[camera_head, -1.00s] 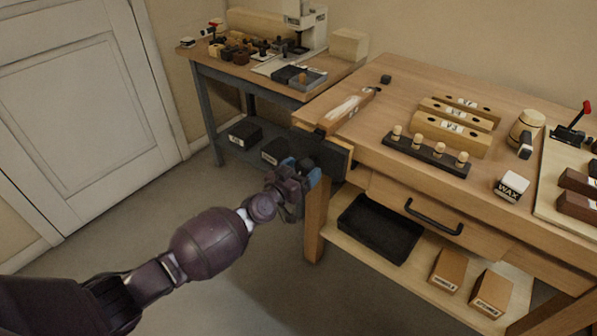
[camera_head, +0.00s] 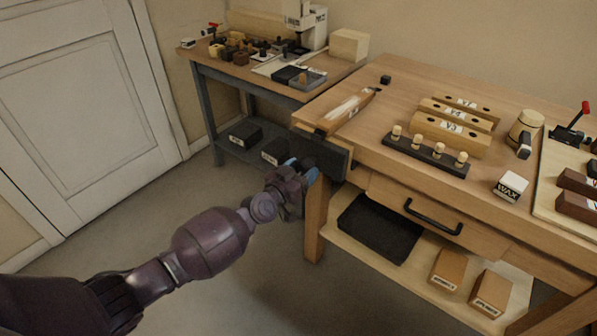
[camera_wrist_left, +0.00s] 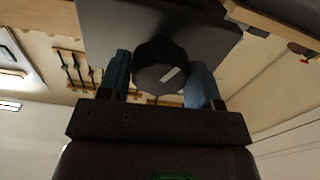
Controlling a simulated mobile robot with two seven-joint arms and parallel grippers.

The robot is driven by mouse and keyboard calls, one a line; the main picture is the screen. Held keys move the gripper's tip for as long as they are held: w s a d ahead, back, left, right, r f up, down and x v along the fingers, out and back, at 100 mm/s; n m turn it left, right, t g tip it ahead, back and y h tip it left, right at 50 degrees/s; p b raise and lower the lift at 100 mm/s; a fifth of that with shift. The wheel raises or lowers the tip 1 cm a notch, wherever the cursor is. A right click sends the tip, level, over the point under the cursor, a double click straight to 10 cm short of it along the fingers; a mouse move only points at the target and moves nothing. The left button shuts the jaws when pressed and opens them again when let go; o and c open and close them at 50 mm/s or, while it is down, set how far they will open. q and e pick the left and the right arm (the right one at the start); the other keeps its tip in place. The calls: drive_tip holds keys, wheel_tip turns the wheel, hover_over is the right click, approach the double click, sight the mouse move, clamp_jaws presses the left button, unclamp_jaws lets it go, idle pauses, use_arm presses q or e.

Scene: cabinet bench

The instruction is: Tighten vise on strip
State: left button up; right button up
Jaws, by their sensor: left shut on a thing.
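The vise's dark front jaw (camera_head: 334,158) is at the left front corner of the wooden bench, close against the bench edge. It also shows in the wrist view (camera_wrist_left: 105,22). A round dark knob (camera_wrist_left: 160,68) with a white mark sticks out from this jaw. My left gripper (camera_head: 301,168) is shut on the knob, with one blue finger on each side of it. A wooden strip (camera_head: 354,106) with a pale patch lies along the bench's left end, its near end by the top of the jaw. Whether the jaws touch the strip is hidden. My right gripper is not in view.
The bench top carries a peg rack (camera_head: 425,156), drilled wooden blocks (camera_head: 450,133), a mallet (camera_head: 526,130) and a wax box (camera_head: 511,186). Below are a drawer handle (camera_head: 433,218) and a black tray (camera_head: 380,228). Open floor lies to the left.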

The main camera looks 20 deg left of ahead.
use_arm(q)
drive_tip(key=shift+m+p, duration=0.35)
drive_tip(key=shift+m, duration=0.75)
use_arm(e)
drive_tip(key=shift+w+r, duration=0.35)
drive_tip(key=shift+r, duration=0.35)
use_arm(q)
drive_tip(key=o, duration=0.8)
drive_tip(key=shift+s+a+r+p, duration=0.1)
drive_tip(key=shift+s+a+p, duration=0.2)
drive_tip(key=shift+s, duration=0.35)
drive_tip(key=p+v, duration=0.1)
drive_tip(key=v, duration=0.4)
drive_tip(key=shift+s+p, duration=0.3)
drive_tip(key=shift+p, duration=0.05)
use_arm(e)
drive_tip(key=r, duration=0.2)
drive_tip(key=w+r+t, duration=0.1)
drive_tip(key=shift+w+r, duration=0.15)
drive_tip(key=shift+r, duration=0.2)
